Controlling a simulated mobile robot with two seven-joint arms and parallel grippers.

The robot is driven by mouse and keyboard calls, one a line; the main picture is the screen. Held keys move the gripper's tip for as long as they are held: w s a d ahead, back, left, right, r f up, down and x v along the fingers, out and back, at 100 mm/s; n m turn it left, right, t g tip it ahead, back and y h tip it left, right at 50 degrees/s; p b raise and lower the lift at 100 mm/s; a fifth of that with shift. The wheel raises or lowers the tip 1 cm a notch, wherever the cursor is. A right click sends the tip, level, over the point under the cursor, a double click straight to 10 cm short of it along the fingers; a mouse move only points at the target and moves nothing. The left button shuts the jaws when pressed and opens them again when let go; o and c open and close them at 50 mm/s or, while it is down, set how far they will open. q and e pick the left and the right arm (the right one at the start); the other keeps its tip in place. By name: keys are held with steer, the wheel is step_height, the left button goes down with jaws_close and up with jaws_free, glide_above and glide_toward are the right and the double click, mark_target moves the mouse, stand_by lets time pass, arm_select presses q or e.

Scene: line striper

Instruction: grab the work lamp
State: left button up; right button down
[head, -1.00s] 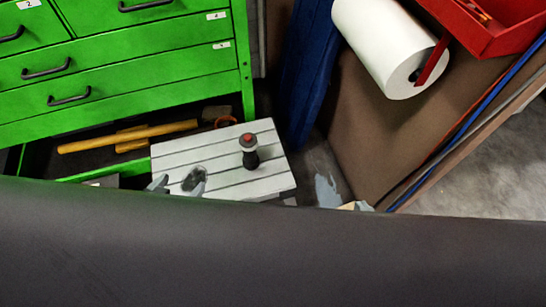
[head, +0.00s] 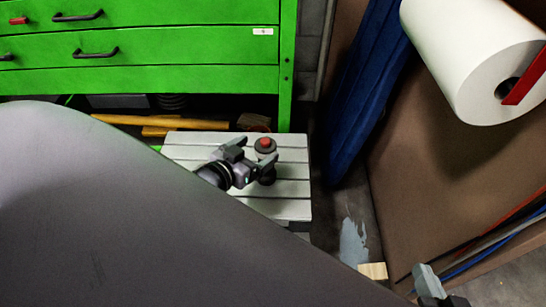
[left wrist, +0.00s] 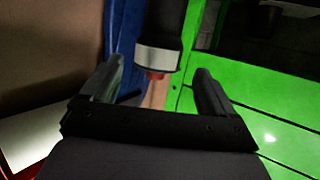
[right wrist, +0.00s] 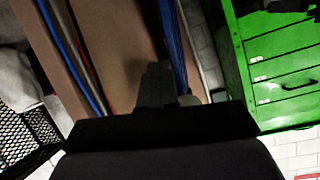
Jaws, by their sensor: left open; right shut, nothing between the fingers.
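The work lamp (head: 265,146), a short black cylinder with a red top, stands upright on a pale slatted platform (head: 290,208). My left gripper (head: 254,156) is open right at the lamp, with its fingers close to the lamp's near side and partly covering it. In the left wrist view the lamp (left wrist: 158,38), dark with a grey band and red end, shows between and beyond the two spread fingers (left wrist: 155,85). Contact cannot be told. My right gripper (head: 430,284) is at the lower right, away from the lamp; its fingers (right wrist: 157,88) are shut and empty.
A green drawer cabinet (head: 190,80) stands behind the platform, with a yellow-handled tool (head: 160,121) beneath it. A blue rolled item (head: 365,90) and a brown panel (head: 440,170) with a white paper roll (head: 470,60) stand right. My grey arm covers the lower left.

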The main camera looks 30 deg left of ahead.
mark_target(270, 140)
arm_select(q)
steer(key=b+x, duration=0.2)
steer(key=x, duration=0.2)
steer(key=shift+w+d+f, duration=0.15)
steer(key=shift+w+f, duration=0.05)
steer(key=shift+w, duration=0.1)
steer(key=shift+w+f+b, duration=0.1)
steer(key=shift+w+b, duration=0.35)
steer(key=shift+w, duration=0.15)
arm_select(e)
steer(key=shift+w+a+f+y, duration=0.15)
steer(key=shift+a+y, duration=0.25)
steer(key=shift+a, duration=0.25)
steer(key=shift+w+a+f+y, duration=0.15)
steer(key=shift+a+y, duration=0.25)
steer(key=shift+a, duration=0.2)
arm_select(q)
steer(key=c, duration=1.5)
jaws_close()
arm_select(e)
steer(key=shift+r, duration=0.1)
